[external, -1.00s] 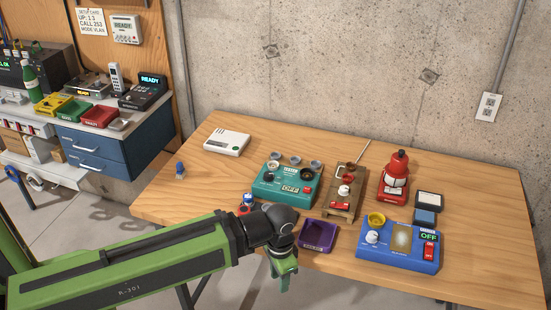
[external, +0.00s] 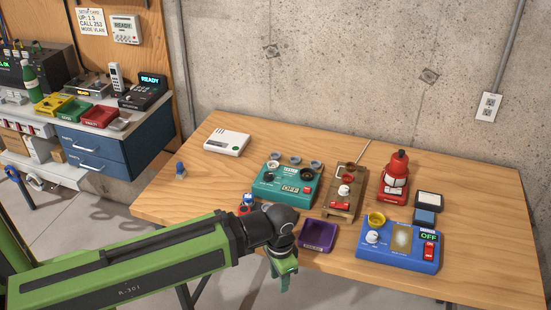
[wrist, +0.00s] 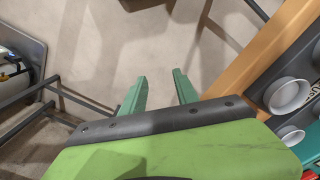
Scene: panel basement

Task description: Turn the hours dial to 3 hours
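A blue box (external: 385,255) with a white knob (external: 372,237), an OFF display and a red switch (external: 429,251) sits at the front right. Dial markings are too small to read, so I cannot tell which knob is the hours dial. My gripper (external: 285,284) points down at the table's front edge, left of the purple tray and apart from both boxes. In the wrist view its green fingers (wrist: 160,85) stand apart with nothing between them.
A purple tray (external: 318,249) lies close to my gripper. A wooden stand (external: 341,205), a red lantern-like device (external: 395,178) and a white box (external: 227,142) stand behind. White round parts (wrist: 288,95) show at right in the wrist view.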

